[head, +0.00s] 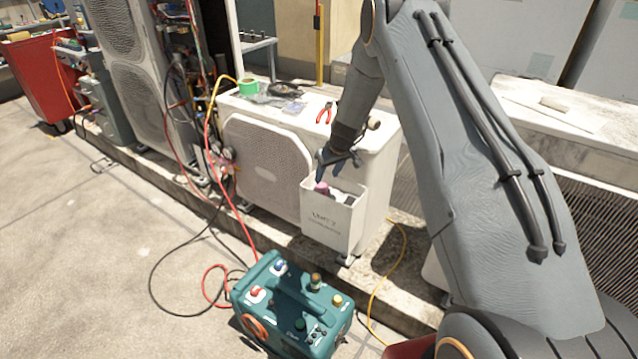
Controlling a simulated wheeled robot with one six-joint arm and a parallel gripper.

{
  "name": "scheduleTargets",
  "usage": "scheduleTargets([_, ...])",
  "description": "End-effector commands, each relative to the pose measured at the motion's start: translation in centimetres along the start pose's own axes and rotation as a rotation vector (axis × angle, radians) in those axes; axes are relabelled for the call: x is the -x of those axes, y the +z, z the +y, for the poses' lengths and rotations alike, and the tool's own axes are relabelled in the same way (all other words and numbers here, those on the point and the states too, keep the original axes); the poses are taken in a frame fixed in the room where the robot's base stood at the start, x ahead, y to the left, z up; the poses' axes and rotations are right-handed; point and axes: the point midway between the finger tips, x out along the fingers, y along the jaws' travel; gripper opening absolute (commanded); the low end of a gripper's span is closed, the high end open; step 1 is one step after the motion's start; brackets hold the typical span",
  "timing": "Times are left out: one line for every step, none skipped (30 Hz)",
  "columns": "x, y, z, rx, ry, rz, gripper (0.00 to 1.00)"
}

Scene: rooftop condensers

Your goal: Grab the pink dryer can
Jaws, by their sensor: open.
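A pink can (321,188) stands in a white open-topped bin (327,228) with dark lettering on its front. Only the can's upper part shows above the rim. My gripper (329,172) reaches down over the left part of the bin, with its fingers right at the can's top. The gripper is open. I cannot tell from this view whether the fingers touch the can or straddle it.
A grey or dark item (348,199) sits beside the can in the bin. The bin hangs at the front of a white condenser (262,162). Red pliers (324,113) and green tape (248,86) lie on top. A teal machine (290,305) with hoses stands on the ground in front.

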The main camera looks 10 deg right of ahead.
Motion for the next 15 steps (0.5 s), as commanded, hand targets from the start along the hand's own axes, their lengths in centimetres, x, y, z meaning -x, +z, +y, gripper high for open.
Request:
scheduleTargets([-0.4, 0.0, -0.1, 0.002, -0.001, 0.000, 0.47])
scheduleTargets([-0.7, 0.0, -0.2, 0.003, -0.001, -0.001, 0.47])
scheduleTargets([-1.0, 0.0, -0.3, 0.004, -0.002, -0.001, 0.47])
scheduleTargets([-1.3, 0.0, -0.4, 0.005, -0.003, -0.001, 0.47])
scheduleTargets([-1.6, -0.1, -0.5, 0.006, -0.003, -0.001, 0.47])
scheduleTargets([-2.0, -0.1, -0.6, 0.006, -0.003, -0.001, 0.47])
scheduleTargets([-2.2, -0.1, -0.6, 0.007, -0.004, -0.001, 0.47])
scheduleTargets([-2.4, -0.1, -0.7, 0.007, -0.004, -0.001, 0.47])
scheduleTargets([-2.6, -0.1, -0.7, 0.007, -0.004, -0.001, 0.47])
scheduleTargets([-2.8, -0.1, -0.7, 0.007, -0.004, -0.001, 0.47])
scheduleTargets([-3.0, 0.0, -0.6, 0.007, -0.004, -0.001, 0.47])
scheduleTargets([-3.4, 0.1, -0.6, 0.006, -0.004, -0.002, 0.47])
scheduleTargets([-3.7, 0.2, -0.6, 0.006, -0.004, -0.002, 0.47])
scheduleTargets([-4.1, 0.2, -0.6, 0.006, -0.004, -0.002, 0.47])
scheduleTargets([-4.5, 0.3, -0.5, 0.005, -0.003, -0.002, 0.47])
